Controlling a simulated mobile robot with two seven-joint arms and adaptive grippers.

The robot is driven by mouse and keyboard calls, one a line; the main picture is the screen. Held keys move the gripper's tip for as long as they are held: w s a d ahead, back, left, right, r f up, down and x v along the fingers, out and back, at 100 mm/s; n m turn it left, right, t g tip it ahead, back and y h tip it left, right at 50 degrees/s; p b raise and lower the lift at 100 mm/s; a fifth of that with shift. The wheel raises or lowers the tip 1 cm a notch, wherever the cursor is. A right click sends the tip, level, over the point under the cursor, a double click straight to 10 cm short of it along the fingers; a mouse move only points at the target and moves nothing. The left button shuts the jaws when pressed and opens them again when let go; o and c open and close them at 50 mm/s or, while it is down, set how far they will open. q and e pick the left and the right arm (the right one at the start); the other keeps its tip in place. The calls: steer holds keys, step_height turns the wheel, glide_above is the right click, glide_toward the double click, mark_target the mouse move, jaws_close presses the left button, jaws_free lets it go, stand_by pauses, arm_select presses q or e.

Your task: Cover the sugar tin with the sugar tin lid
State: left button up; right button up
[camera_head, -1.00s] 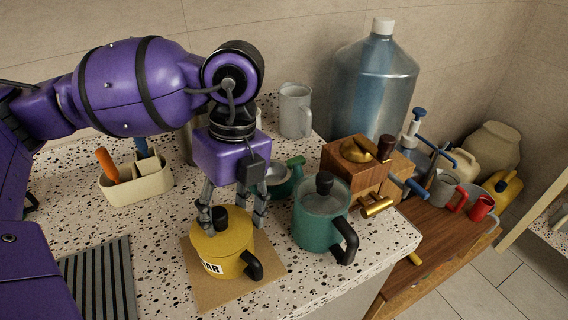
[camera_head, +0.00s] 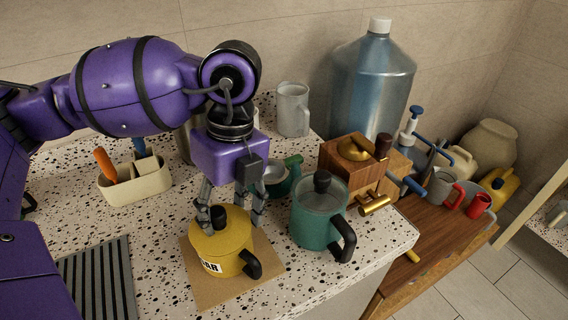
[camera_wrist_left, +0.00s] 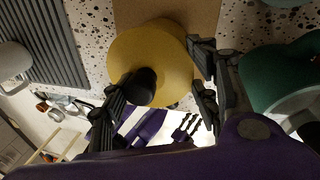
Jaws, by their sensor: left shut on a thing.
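The yellow sugar tin (camera_head: 234,262) stands on a brown mat, its label partly readable and its black handle at the right. The yellow sugar tin lid (camera_head: 232,236), with a black knob, rests on top, and I see no clear gap. My left gripper (camera_head: 232,221) comes from above and is shut on the lid, its fingers spread across it. In the left wrist view the lid (camera_wrist_left: 150,50) lies between my left gripper's fingers (camera_wrist_left: 158,85) and hides the tin below. Small dark fingers beside purple parts in that view look like my right gripper (camera_wrist_left: 186,126), too small to read.
A green lidded pot (camera_head: 318,222) stands close right of the tin. A wooden grinder (camera_head: 350,172) and a large water bottle (camera_head: 370,85) are behind it. A cream caddy (camera_head: 138,183) and a ribbed grey mat (camera_head: 97,285) are at the left. The counter's front edge is near.

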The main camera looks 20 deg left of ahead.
arm_select(q)
steer(key=shift+f, duration=0.2)
stand_by(0.5)
steer(key=shift+f, duration=0.2)
steer(key=o, duration=1.8)
steer(key=o, duration=0.6)
